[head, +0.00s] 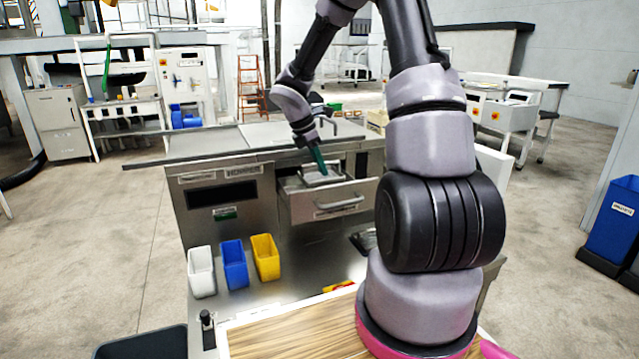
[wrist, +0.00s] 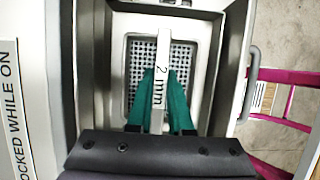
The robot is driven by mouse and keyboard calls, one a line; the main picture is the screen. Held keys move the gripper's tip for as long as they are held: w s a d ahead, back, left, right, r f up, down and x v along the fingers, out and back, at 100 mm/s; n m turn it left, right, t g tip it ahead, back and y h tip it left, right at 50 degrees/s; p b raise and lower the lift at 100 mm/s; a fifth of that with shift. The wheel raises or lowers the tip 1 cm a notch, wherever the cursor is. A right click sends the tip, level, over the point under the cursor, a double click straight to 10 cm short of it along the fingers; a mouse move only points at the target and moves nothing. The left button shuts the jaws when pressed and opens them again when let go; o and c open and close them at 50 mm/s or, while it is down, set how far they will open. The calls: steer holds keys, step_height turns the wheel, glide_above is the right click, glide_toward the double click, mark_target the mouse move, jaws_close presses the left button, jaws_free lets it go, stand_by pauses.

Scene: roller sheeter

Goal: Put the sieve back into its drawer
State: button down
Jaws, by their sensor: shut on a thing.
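The sieve (wrist: 177,50) is a pale tray with a perforated mesh floor and a raised bar marked "2 mm". In the wrist view my gripper (wrist: 161,75) has its green fingers on either side of that bar and is shut on it. In the head view the sieve (head: 322,174) is at the open drawer (head: 345,203) under the steel counter, with my gripper (head: 319,160) coming down on it from above. The drawer's walls show around the sieve in the wrist view. I cannot tell whether the sieve touches the drawer floor.
A closed dark-fronted unit (head: 222,194) is left of the drawer. White, blue and yellow bins (head: 235,265) stand on the lower shelf in front. The steel counter top (head: 215,143) lies above and behind the drawer. The drawer's handle (head: 340,204) sticks out in front.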

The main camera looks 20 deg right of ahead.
mark_target(320, 179)
steer(key=shift+f, duration=2.4)
steer(key=shift+f, duration=0.1)
steer(key=c, duration=0.8)
jaws_free()
steer(key=shift+c, duration=0.2)
